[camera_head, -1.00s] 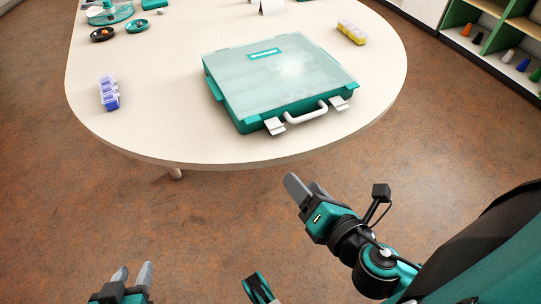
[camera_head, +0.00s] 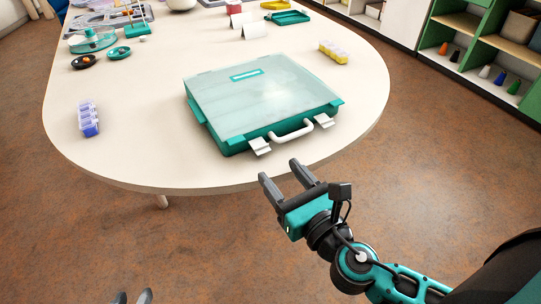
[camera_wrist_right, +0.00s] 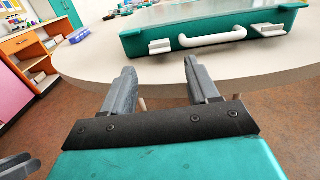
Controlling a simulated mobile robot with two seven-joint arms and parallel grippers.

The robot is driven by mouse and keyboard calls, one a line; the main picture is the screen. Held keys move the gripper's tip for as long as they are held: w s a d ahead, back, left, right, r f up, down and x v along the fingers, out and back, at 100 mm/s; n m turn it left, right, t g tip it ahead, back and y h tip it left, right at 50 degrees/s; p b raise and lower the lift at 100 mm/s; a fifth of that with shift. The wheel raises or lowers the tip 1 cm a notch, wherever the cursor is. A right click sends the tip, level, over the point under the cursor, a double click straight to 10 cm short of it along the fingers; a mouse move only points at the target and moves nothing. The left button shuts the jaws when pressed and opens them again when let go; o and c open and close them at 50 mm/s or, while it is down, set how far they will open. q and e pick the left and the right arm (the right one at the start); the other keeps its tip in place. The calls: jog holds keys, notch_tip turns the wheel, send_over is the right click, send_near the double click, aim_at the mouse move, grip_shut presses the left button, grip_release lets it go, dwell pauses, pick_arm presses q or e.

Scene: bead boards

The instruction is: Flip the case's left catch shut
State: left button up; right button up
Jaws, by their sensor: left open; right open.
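The teal case (camera_head: 232,146) with a clear lid lies closed on the cream table, its white handle (camera_head: 292,133) facing me. The left catch (camera_head: 260,146) is a white tab that sticks out from the front, left of the handle; it also shows in the right wrist view (camera_wrist_right: 160,46). The right catch (camera_head: 324,120) sticks out in the same way. My right gripper (camera_head: 282,174) is open and empty, in front of the table edge and apart from the case. My left gripper (camera_head: 133,297) is open at the bottom edge, mostly cut off.
A blue-purple pill box (camera_head: 88,120) stands left on the table (camera_head: 140,165) and a yellow one (camera_head: 333,52) at the right. The table top around the case is clear.

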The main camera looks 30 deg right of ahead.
aim_at(265, 153)
jog(key=shift+w+a, duration=0.2)
jog(key=shift+w, duration=2.3)
jog(key=shift+p, duration=0.35)
jog(key=c, duration=1.1)
